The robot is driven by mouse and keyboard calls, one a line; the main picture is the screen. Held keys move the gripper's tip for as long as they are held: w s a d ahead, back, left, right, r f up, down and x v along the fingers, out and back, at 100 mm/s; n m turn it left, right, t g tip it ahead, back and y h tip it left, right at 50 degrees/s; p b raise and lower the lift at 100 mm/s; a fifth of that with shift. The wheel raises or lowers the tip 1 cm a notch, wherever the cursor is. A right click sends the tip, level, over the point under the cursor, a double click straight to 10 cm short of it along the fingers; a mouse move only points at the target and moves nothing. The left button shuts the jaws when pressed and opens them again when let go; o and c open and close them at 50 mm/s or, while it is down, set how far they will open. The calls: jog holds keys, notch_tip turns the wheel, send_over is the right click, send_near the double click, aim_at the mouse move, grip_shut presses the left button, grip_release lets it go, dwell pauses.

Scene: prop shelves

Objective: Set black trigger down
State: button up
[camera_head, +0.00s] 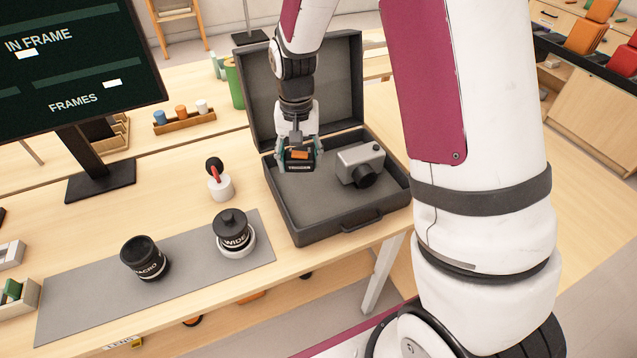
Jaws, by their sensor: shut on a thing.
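The black trigger (299,166) is a small dark box with an orange part on top and the label "TRIGGER" on its front. My gripper (299,152) is shut on it, with a finger at each side. The trigger is over the left part of the open black case (302,220). I cannot tell whether its underside touches the case floor. A grey camera (360,163) with a black lens lies in the right part of the case.
The case lid (341,85) stands open behind my gripper. A grey mat (90,300) left of the case holds a macro lens (145,258) and a wide lens (234,228). A white pot with a red-handled tool (215,173) stands nearby. A monitor (75,60) is at the left.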

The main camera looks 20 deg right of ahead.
aim_at(302, 194)
notch_tip(302, 194, down, 8)
jog(key=shift+s+f, duration=0.1)
jog(key=shift+f, duration=0.15)
jog(key=shift+f, duration=0.1)
jog(key=o, duration=1)
